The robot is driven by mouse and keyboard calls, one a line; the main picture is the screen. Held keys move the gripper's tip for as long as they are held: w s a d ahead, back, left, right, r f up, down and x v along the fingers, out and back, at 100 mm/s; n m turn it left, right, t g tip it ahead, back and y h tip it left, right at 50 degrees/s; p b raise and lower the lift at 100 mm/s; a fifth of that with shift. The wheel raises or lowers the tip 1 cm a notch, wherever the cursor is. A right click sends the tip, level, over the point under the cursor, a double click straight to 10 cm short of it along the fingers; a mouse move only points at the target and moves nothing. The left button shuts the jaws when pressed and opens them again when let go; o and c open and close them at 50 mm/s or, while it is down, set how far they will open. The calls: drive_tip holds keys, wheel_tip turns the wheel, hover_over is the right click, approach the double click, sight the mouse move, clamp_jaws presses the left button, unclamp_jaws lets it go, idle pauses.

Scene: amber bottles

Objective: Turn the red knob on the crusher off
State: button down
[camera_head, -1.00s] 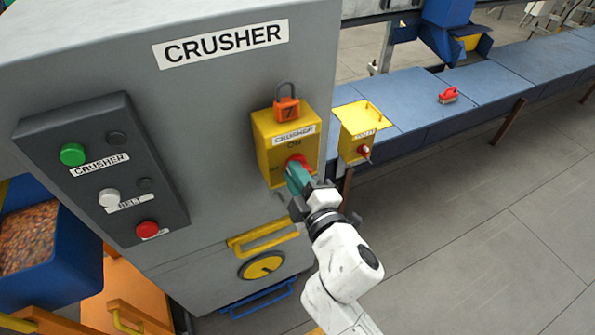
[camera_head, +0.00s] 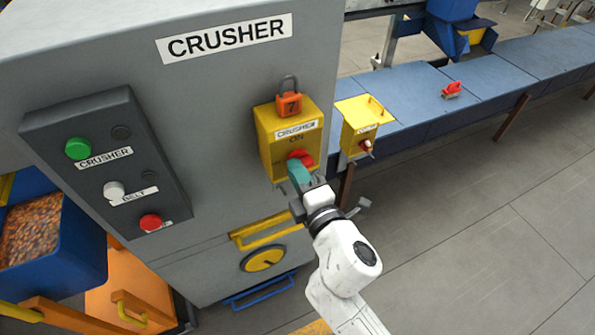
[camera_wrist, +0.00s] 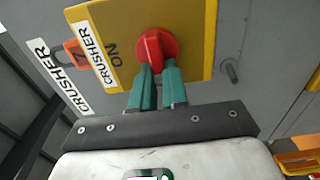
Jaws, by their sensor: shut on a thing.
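The red knob (camera_head: 301,158) sits on the front of the yellow crusher switch box (camera_head: 270,149), on the grey crusher cabinet (camera_head: 215,90). In the wrist view the red knob (camera_wrist: 157,50) sits on the yellow plate, with "ON" printed beside it. My gripper (camera_wrist: 158,68) has its two green fingertips at the knob's near part, one on each side, shut on it. In the head view my gripper (camera_head: 298,172) reaches the knob from below right and hides part of it. The knob's exact pointing is hard to read.
An orange padlock tagged 7 (camera_head: 289,103) hangs on top of the switch box. A second yellow box (camera_head: 358,127) with a red knob stands to the right by the blue conveyor (camera_head: 420,95). A button panel (camera_head: 105,160) is at left. Yellow handles (camera_head: 265,230) lie below.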

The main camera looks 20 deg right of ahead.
drive_tip(key=shift+a+f, duration=0.1)
drive_tip(key=c, duration=1.1)
unclamp_jaws()
drive_tip(key=shift+c, duration=0.2)
drive_tip(key=s+b, duration=0.3)
drive_tip(key=s, duration=0.7)
drive_tip(key=shift+s, duration=0.4)
